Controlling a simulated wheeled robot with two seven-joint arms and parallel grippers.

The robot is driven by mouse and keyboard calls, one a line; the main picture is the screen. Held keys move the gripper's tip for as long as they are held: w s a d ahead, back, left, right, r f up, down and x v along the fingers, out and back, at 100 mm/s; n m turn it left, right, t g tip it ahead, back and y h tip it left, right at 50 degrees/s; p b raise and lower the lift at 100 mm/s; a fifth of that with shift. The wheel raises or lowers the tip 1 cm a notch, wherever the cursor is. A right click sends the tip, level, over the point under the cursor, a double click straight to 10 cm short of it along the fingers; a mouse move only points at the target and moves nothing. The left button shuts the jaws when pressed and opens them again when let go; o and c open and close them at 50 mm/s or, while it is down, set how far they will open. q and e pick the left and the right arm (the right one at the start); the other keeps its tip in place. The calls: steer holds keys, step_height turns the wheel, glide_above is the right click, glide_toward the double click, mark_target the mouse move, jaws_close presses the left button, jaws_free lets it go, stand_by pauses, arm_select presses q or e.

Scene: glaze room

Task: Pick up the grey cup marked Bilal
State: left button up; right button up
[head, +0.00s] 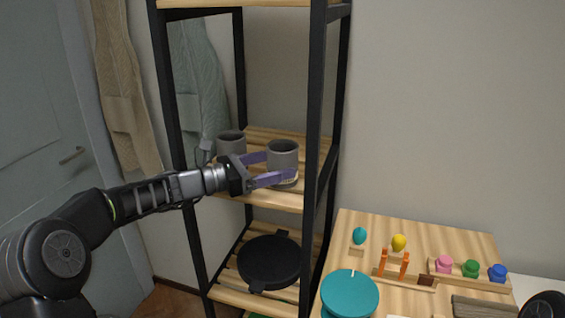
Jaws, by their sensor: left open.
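Two grey cups stand on the middle wooden shelf of a black-framed rack. The right grey cup (283,155) is near the shelf's front edge, and the left grey cup (231,143) stands behind my gripper's wrist. My left gripper (278,168) is open, with its purple fingers reaching to the right cup, one on its near side and one toward its far left side. I cannot tell whether the fingers touch it. A pale patch shows low on the right cup, but no name is readable on either cup.
The rack's black front post (315,120) stands just right of the right cup. A black round pan-like item (269,262) lies on the lower shelf. A wooden table (450,238) at right holds a teal round item (350,293) and small coloured pieces.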

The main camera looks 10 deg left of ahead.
arm_select(q)
steer(key=shift+x, duration=0.9)
steer(key=c, duration=1.4)
step_height(320, 180, up, 10)
steer(key=shift+r+b, duration=0.1)
steer(key=shift+b, duration=0.2)
